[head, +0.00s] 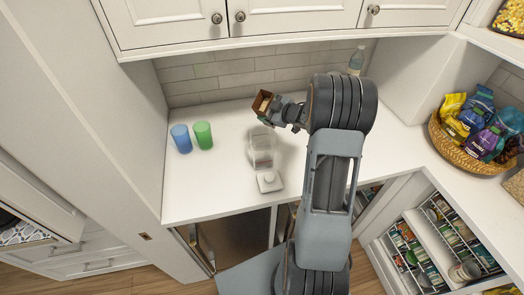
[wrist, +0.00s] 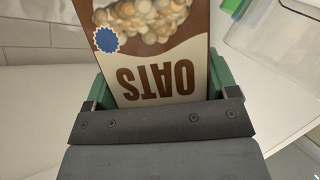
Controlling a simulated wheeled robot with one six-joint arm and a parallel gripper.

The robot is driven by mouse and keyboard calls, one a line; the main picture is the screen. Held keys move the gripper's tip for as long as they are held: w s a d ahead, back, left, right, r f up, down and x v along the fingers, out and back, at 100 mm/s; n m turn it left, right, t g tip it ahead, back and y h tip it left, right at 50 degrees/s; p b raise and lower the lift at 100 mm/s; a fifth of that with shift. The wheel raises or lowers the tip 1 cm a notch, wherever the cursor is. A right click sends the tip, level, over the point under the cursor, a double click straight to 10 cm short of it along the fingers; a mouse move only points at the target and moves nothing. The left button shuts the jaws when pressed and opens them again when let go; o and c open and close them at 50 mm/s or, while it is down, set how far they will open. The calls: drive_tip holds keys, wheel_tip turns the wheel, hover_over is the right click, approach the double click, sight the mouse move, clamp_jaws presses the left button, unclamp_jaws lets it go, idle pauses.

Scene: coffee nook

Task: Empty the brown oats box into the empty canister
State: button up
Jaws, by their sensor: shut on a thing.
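The brown oats box (head: 264,99) is held in my gripper (head: 275,106) above the back of the white counter. In the wrist view the box (wrist: 158,70) fills the space between the green fingers (wrist: 160,88), its OATS lettering upside down. In the head view a lighter tan end of the box faces up; I cannot make out what is inside. A clear canister (head: 261,148) stands on the counter, below and in front of the box in the head view. Part of the clear canister (wrist: 270,35) also shows at the wrist view's upper right.
A pale square lid with a round knob (head: 268,181) lies in front of the canister. A blue cup (head: 181,138) and a green cup (head: 203,135) stand to the left. A bottle (head: 357,60) stands at the back. A basket (head: 463,151) of colored bags is at right. Cabinets (head: 240,22) hang above.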

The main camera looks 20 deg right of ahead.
drive_tip(key=shift+d, duration=0.2)
drive_tip(key=shift+s+d, duration=0.2)
drive_tip(key=shift+d, duration=0.3)
drive_tip(key=shift+w+a+r, duration=0.1)
drive_tip(key=shift+w+a, duration=0.25)
drive_tip(key=shift+w+a+r+n, duration=0.1)
drive_tip(key=shift+w+a+n, duration=0.2)
drive_tip(key=shift+a, duration=0.05)
drive_tip(key=shift+s+d, duration=0.15)
drive_tip(key=shift+d, duration=0.05)
idle(0.4)
